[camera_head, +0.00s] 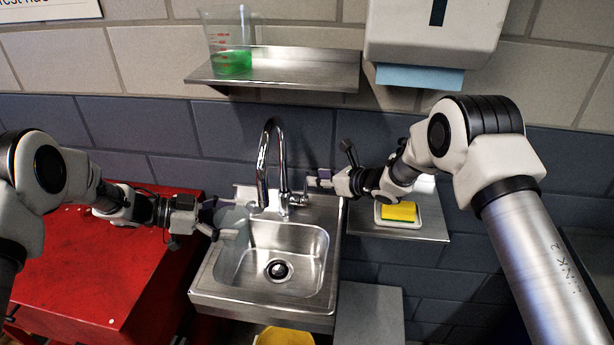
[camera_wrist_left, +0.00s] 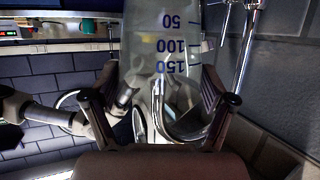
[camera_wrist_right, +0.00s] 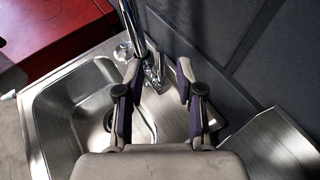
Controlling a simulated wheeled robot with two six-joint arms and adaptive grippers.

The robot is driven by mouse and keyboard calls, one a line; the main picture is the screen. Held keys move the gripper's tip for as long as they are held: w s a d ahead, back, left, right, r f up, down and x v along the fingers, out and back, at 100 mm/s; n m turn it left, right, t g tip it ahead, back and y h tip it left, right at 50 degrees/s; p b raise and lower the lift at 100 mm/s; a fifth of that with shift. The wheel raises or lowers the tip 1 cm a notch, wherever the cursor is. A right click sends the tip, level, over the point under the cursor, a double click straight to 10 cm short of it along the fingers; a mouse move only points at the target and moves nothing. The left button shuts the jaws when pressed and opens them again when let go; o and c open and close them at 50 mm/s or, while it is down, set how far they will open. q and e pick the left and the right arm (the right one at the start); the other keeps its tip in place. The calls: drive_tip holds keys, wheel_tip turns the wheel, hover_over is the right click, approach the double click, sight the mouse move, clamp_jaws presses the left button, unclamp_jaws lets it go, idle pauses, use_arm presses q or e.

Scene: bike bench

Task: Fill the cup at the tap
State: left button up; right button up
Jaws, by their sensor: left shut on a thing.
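A clear cup with blue volume marks (camera_wrist_left: 178,72) fills the space between the fingers of my left gripper (camera_wrist_left: 158,85) in the left wrist view. In the head view this gripper (camera_head: 219,217) is shut on the see-through cup (camera_head: 237,215), at the left rim of the sink beside the spout. The chrome tap (camera_head: 272,150) stands at the back of the sink. My right gripper (camera_head: 314,182) is beside the tap's handle side. In the right wrist view, its fingers (camera_wrist_right: 160,75) are apart, with the tap's base (camera_wrist_right: 153,78) beyond the gap. I cannot see clear water flow.
The steel sink (camera_head: 325,270) has an empty basin with a drain. A red cabinet (camera_head: 90,275) is at left. A shelf (camera_head: 300,72) holds a jug of green liquid (camera_head: 231,60). A yellow sponge (camera_head: 398,211) lies on a dish at right. A paper dispenser (camera_head: 430,35) hangs above.

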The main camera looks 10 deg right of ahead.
sight(307, 197)
drive_tip(key=x, duration=0.5)
drive_tip(key=shift+w+a, duration=0.1)
drive_tip(key=shift+w, duration=0.05)
clamp_jaws()
drive_tip(key=s+n+t, duration=0.2)
drive_tip(key=shift+s+a+f, duration=0.2)
drive_tip(key=shift+s+a, duration=0.1)
drive_tip(key=shift+a, duration=0.1)
unclamp_jaws()
